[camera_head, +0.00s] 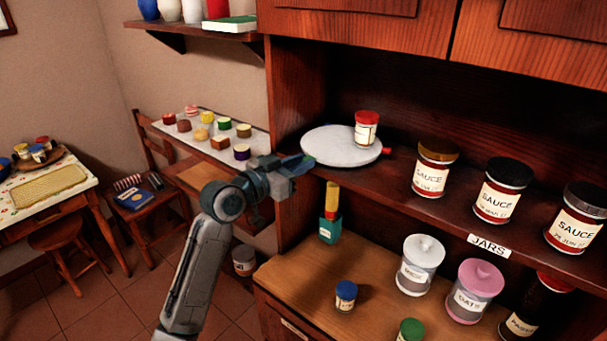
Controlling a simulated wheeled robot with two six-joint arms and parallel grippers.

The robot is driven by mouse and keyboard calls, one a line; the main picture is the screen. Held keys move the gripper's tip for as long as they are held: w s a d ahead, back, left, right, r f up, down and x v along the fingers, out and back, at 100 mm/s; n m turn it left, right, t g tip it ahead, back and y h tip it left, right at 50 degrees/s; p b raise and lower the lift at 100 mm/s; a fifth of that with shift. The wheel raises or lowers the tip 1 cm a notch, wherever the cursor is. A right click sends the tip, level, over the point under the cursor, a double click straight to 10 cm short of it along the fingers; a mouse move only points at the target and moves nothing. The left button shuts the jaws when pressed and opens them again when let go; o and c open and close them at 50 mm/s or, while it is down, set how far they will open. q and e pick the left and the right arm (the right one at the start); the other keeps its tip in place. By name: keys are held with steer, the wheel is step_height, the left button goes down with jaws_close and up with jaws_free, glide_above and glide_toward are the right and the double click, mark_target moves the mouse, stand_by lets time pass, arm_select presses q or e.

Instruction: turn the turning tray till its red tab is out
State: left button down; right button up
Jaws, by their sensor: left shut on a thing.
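The turning tray (328,145) is a white round disc on the upper shelf of the dark wood cabinet. A small jar with a red lid (366,130) stands upright on the tray's right part. My left gripper (296,166) is at the tray's left edge, shut on a small blue-green tab (304,159). The fingers partly hide this tab. My right gripper is not in view.
Several sauce jars (432,175) stand on the same shelf to the right.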

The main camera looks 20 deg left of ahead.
mark_target(304, 150)
arm_select(q)
steer(key=shift+w+a+m+g+h+b, duration=0.9)
steer(key=shift+a+m+g+h+b, duration=0.4)
steer(key=shift+b, duration=1.2)
steer(key=shift+w+a+m+g+h+b, duration=0.95)
steer(key=shift+h+b, duration=0.55)
steer(key=shift+b, duration=1)
steer(key=c, duration=1.3)
jaws_free()
